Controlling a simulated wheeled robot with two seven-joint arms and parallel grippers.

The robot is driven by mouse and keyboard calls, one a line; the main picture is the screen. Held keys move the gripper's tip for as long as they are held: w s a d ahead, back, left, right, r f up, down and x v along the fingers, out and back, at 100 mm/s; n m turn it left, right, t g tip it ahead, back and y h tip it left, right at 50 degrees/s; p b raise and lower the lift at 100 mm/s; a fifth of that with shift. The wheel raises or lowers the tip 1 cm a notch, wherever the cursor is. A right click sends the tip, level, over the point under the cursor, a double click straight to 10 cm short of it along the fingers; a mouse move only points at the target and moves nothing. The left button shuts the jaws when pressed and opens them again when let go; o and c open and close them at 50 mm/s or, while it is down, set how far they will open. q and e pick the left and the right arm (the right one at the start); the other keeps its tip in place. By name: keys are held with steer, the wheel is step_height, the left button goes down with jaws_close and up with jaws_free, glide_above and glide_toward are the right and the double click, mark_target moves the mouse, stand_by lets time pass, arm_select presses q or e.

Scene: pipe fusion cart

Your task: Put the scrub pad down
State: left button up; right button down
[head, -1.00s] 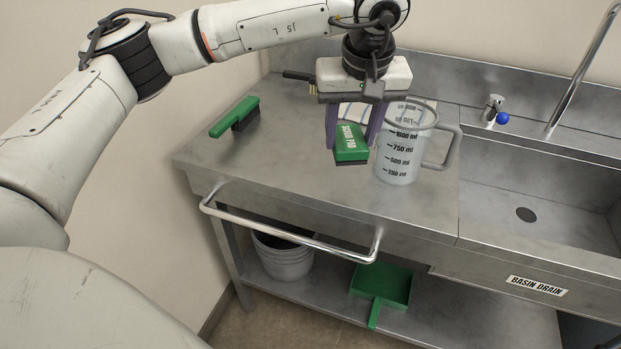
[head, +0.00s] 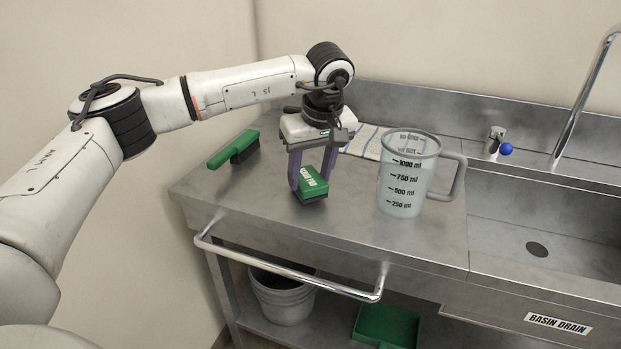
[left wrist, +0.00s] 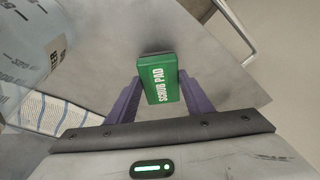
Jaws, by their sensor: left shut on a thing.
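The green scrub pad (head: 312,184), with a dark underside and white lettering, is between the purple fingers of my left gripper (head: 311,180). The gripper is shut on it, over the left part of the steel counter (head: 260,210). The pad is low over the counter; I cannot tell whether it touches. In the left wrist view the scrub pad (left wrist: 160,80) sits between both fingertips (left wrist: 160,88), with bare counter around it. My right gripper is not in view.
A clear measuring jug (head: 405,185) stands to the right of the pad. A green brush (head: 234,150) lies to the left, and a striped cloth (head: 366,141) lies behind. A rail (head: 290,275) runs along the front edge. The sink basin (head: 540,225) is at right.

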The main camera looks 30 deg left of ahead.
arm_select(q)
steer(key=shift+f, duration=0.5)
steer(key=shift+f, duration=0.15)
steer(key=o, duration=0.9)
steer(key=shift+o, duration=0.2)
steer(key=v, duration=1.2)
